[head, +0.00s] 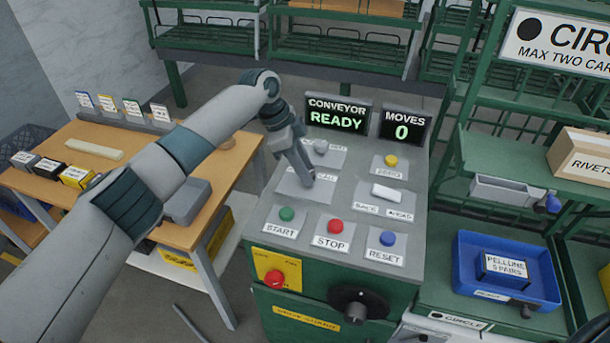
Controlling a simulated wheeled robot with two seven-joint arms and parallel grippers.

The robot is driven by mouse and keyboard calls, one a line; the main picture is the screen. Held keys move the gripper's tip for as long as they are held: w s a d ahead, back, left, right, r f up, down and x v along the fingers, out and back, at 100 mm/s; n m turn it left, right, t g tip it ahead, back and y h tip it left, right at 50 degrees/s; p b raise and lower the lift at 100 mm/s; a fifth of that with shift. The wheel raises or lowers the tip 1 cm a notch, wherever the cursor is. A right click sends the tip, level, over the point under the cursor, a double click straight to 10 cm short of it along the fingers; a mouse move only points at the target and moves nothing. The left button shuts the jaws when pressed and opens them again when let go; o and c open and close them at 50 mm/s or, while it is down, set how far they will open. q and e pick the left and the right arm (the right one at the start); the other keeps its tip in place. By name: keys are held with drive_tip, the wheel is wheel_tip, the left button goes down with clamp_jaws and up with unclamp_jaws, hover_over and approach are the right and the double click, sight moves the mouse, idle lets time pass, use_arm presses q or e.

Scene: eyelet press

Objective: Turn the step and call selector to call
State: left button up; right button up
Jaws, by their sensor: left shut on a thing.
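The step and call selector's plate (293,191) is on the sloped top of the green and grey console, left of centre. Part of a label reading "CALL" shows beside my gripper; the rest of the label is covered. My left gripper (306,181) reaches down onto this plate from above, fingers shut on the selector's knob. The knob is hidden by the fingers, so I cannot tell which way it points. My right gripper is not in view.
Close by are a grey knob (320,146), a yellow ZERO button (391,160), a white back/ahead switch (387,193), and green START (287,214), red STOP (335,227) and blue RESET (387,239) buttons. The display (337,116) reads "CONVEYOR READY"; the moves display (404,126) reads 0.

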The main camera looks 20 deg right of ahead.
use_arm(q)
drive_tip(key=shift+m+b, duration=0.3)
drive_tip(key=shift+m, duration=0.2)
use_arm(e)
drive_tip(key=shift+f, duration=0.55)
use_arm(q)
drive_tip(key=o, duration=1)
drive_tip(key=shift+g, duration=0.3)
drive_tip(key=shift+r, duration=0.1)
drive_tip(key=shift+w+a+r, duration=0.2)
drive_tip(key=shift+r, duration=0.2)
drive_tip(key=b+v, duration=0.1)
drive_tip(key=v, duration=0.4)
drive_tip(key=b+v, duration=0.2)
drive_tip(key=v, duration=0.4)
drive_tip(key=b+v, duration=0.1)
drive_tip(key=v, duration=0.4)
drive_tip(key=shift+s+d+r, duration=0.1)
drive_tip(key=shift+d+r, duration=0.1)
drive_tip(key=shift+r, duration=0.1)
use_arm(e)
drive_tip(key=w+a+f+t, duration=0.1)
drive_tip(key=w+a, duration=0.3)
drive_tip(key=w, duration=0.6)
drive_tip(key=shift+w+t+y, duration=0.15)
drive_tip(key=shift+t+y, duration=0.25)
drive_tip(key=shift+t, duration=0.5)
